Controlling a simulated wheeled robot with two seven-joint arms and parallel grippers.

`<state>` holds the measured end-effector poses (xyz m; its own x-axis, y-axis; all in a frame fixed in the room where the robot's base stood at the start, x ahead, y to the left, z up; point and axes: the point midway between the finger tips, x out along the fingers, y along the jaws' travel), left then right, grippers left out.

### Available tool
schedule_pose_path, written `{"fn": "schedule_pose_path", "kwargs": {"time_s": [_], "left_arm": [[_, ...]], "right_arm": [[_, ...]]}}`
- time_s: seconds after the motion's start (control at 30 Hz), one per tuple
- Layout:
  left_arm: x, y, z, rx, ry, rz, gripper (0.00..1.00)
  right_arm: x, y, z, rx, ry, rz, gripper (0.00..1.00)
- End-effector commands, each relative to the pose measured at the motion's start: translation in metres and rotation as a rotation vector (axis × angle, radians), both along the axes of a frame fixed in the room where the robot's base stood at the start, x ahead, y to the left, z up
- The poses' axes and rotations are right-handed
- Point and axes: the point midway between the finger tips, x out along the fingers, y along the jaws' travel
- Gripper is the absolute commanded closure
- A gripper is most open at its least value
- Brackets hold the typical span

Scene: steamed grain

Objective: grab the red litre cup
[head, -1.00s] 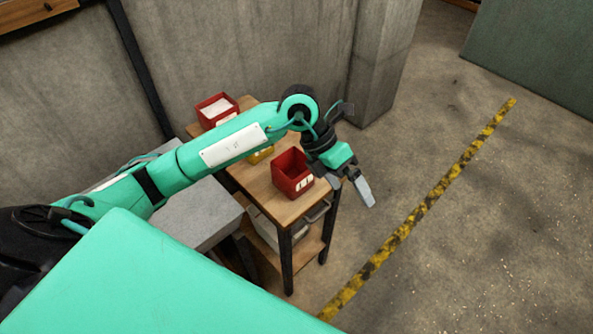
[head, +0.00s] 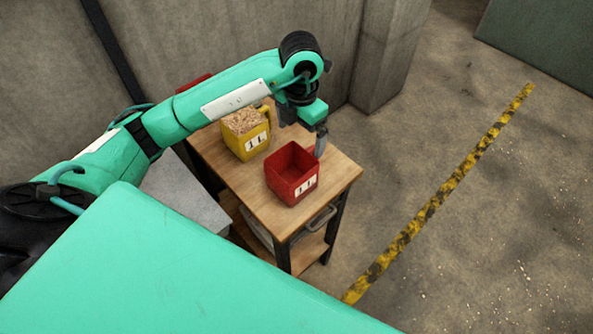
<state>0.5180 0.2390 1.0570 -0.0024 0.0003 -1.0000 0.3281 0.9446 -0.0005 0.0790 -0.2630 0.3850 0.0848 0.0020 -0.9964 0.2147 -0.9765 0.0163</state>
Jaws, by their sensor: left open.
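The red litre cup (head: 281,182) stands upright on the wooden top of a small trolley. It looks empty and has a white label on its front. My left gripper (head: 304,132) is open and empty, pointing down at the cup's far right side. One grey finger overlaps the cup's far right edge in the picture; I cannot tell whether it touches. My right gripper is not in view.
A yellow cup (head: 244,140) full of grain stands left of the red cup, close to my forearm. A red container (head: 193,83) shows partly behind my arm. The wooden trolley top (head: 240,187) is clear at the front. A concrete wall stands behind.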

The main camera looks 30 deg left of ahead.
Motion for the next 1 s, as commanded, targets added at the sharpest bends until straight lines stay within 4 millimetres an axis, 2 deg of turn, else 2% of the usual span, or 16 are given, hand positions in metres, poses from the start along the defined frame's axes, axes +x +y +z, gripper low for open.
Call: {"fn": "schedule_pose_path", "kwargs": {"time_s": [0.4,0.67,0.87,1.0], "left_arm": [[-0.001,0.0,-0.069,-0.002,0.005,0.0,0.0],[-0.002,0.0,-0.087,-0.001,0.003,-0.001,0.0],[-0.005,0.003,-0.111,-0.001,0.006,0.0,0.0],[-0.004,0.003,-0.13,-0.001,0.003,-0.001,0.0]], "right_arm": [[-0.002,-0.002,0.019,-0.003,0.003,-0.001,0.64],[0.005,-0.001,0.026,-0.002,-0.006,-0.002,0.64],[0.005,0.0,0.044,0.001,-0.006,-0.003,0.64],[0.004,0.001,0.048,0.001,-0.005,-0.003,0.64]]}}
